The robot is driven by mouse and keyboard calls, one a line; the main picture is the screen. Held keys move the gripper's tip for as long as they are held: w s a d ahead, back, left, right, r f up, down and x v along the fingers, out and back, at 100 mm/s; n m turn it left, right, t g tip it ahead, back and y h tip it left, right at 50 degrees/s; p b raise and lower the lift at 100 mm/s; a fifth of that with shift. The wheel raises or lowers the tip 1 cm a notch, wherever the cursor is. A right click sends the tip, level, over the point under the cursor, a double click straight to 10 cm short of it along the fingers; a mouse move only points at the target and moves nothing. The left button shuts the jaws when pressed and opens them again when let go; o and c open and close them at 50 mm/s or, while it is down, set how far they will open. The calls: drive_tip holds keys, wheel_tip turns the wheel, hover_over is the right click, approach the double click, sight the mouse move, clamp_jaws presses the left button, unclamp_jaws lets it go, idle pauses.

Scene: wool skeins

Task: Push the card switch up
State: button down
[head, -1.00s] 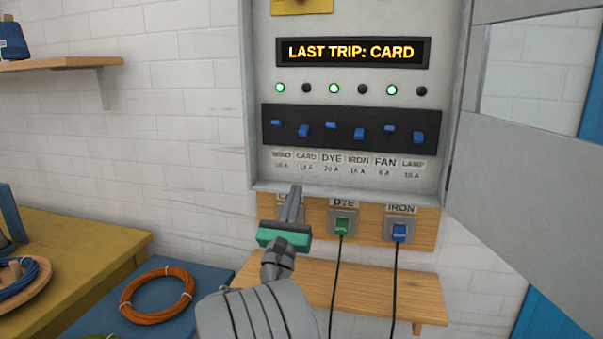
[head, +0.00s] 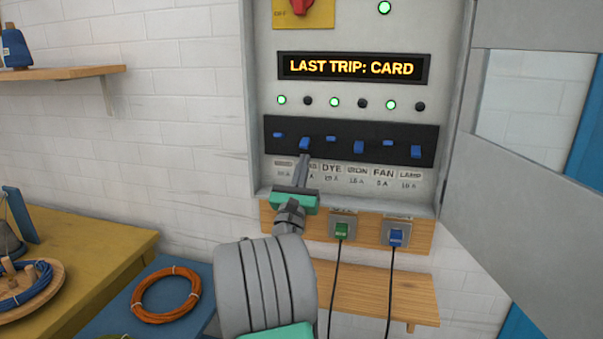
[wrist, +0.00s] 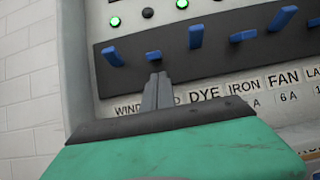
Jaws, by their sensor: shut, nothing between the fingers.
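The card switch (head: 304,143) is the second blue lever from the left on the dark strip (head: 431,146) of the panel. It points down, like the iron and lamp levers, and the light above it (head: 308,100) is dark. My gripper (head: 304,159) is shut and empty, its fingertips just below the card switch. In the wrist view the fingertips (wrist: 157,76) sit right under the card lever (wrist: 153,55). I cannot tell whether they touch it. My fingers partly cover the CARD label. The display (head: 352,67) reads "LAST TRIP: CARD".
The wind lever (head: 278,135) and dye lever (head: 331,139) stand close on either side, both up. The open cabinet door (head: 500,130) is at right. Sockets with a green plug (head: 341,231) and a blue plug (head: 396,237) are below. A wooden shelf (head: 375,293) is lower.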

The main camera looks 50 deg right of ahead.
drive_tip(key=shift+s+a+r, duration=0.1)
drive_tip(key=shift+a+r, duration=0.15)
drive_tip(key=shift+r, duration=0.4)
drive_tip(key=shift+r+p, duration=0.1)
drive_tip(key=shift+p, duration=0.2)
